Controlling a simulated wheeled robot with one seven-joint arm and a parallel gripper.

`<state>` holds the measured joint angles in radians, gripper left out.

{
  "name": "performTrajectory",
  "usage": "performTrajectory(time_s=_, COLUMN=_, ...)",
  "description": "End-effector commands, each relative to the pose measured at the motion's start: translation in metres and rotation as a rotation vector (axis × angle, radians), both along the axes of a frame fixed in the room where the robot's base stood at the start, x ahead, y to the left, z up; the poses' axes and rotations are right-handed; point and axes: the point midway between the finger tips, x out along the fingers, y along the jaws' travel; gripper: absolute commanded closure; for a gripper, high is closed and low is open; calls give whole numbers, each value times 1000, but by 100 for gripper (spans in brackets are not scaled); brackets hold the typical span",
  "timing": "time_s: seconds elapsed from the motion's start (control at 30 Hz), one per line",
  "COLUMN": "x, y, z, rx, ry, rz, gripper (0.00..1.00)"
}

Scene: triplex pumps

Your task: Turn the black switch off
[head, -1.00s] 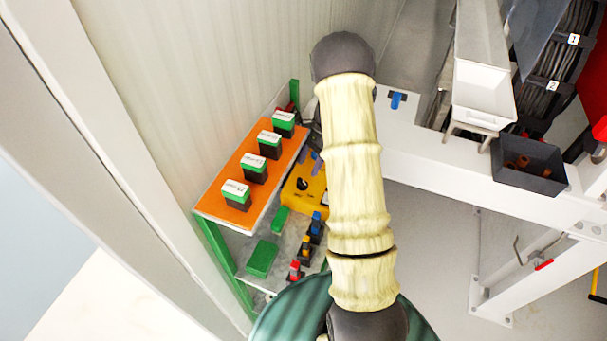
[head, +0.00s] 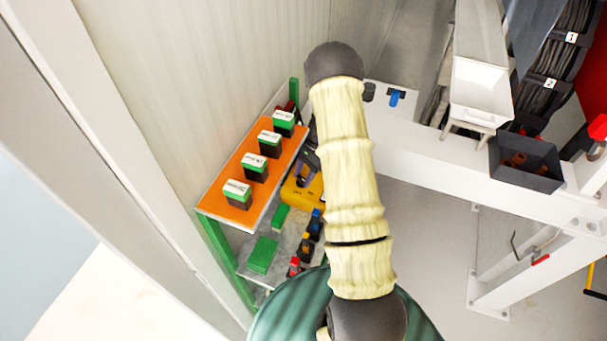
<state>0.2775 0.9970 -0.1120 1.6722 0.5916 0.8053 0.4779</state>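A yellow box (head: 291,194) sits on the lower shelf, just right of the orange shelf top. The black switch cannot be made out now; the box's upper part is covered by my arm's end. My gripper (head: 304,176), dark with purplish parts, shows in small part beside my cream-sleeved arm, over the box. I cannot tell whether it touches the box or how far its fingers are apart.
The orange shelf top (head: 228,210) holds several black and green boxes. Green boxes (head: 263,254) and small coloured items lie below. A corrugated wall (head: 190,90) stands close on the left. A white beam (head: 440,165) with a dark bin (head: 527,180) is on the right.

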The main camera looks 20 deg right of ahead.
Motion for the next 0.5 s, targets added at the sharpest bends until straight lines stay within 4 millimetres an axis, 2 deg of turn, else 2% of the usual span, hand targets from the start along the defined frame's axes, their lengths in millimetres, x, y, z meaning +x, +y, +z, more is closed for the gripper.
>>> performTrajectory(time_s=0.27, x=0, y=0, z=1, rx=0, ry=-1, rz=-39, gripper=86)
performTrajectory(time_s=0.5, x=-1, y=0, z=0, rx=1, ry=-2, rz=-157, gripper=86)
